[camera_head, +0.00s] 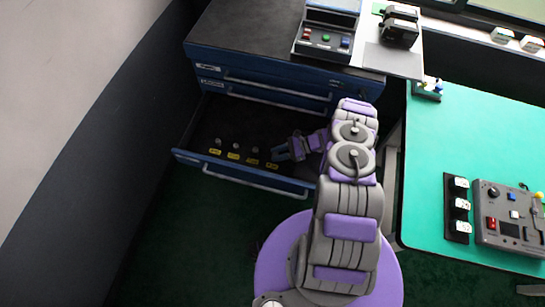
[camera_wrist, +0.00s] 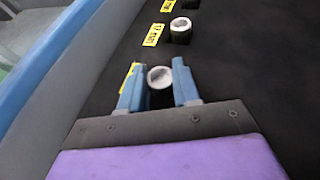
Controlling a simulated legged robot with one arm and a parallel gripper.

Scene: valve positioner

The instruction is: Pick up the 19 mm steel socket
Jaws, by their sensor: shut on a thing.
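My gripper (camera_wrist: 157,76) reaches down into the open drawer and is shut on a steel socket (camera_wrist: 160,78), whose round pale top shows between the two blue fingers. A yellow label (camera_wrist: 130,72) beside this socket is mostly hidden by the left finger, so its size cannot be read. In the head view my gripper (camera_head: 282,153) is at the right end of a row of sockets, and the held socket is hidden there. I cannot tell whether the socket is still touching the drawer floor.
Three other sockets, such as this one (camera_head: 255,150), stand left of my gripper with yellow labels. The wrist view shows a neighbouring socket (camera_wrist: 181,30) with a label reading 17. The blue drawer front (camera_head: 240,177) is close. A green table (camera_head: 470,130) stands right.

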